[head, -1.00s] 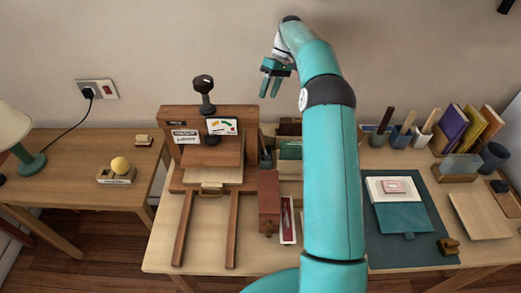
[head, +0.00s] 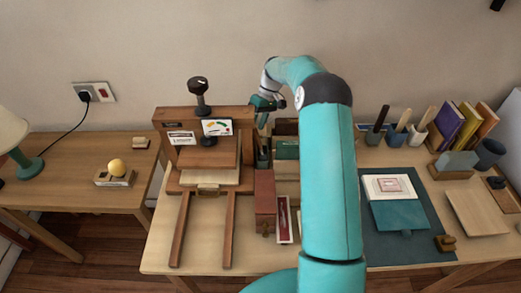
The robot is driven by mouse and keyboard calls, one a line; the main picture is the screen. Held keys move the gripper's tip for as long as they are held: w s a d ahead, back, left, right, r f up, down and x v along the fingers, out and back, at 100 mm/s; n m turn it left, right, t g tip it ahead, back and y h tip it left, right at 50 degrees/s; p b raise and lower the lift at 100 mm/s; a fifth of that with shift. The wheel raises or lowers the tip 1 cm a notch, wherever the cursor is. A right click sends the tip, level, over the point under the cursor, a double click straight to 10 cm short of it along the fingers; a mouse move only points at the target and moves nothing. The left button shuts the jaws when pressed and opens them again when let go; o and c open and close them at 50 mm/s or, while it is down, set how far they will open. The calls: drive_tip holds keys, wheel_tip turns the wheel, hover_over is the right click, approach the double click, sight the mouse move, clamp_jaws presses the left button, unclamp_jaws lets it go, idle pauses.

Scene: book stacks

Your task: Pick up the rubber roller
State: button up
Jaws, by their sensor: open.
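I cannot make out the rubber roller for certain. A small dark holder (head: 263,157) with something upright in it stands just right of the wooden press (head: 205,113); its contents are too small to tell. My gripper (head: 264,112), teal and dark, is open beside the press's upper right corner, above that holder. Its fingers point down and partly hide what is beneath them. I see nothing between them. My arm covers the table right of the holder.
A reddish-brown box (head: 264,195) and a narrow tray (head: 284,220) lie in front of the holder. Right of my arm are a dark mat (head: 385,245), tool cups (head: 397,138) and upright books (head: 470,123). A side table (head: 60,175) at left bears a lamp (head: 20,145).

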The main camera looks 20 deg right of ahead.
drive_tip(key=shift+a+f, duration=0.2)
drive_tip(key=shift+f, duration=0.15)
clamp_jaws()
drive_tip(key=shift+r, duration=0.1)
idle(1.1)
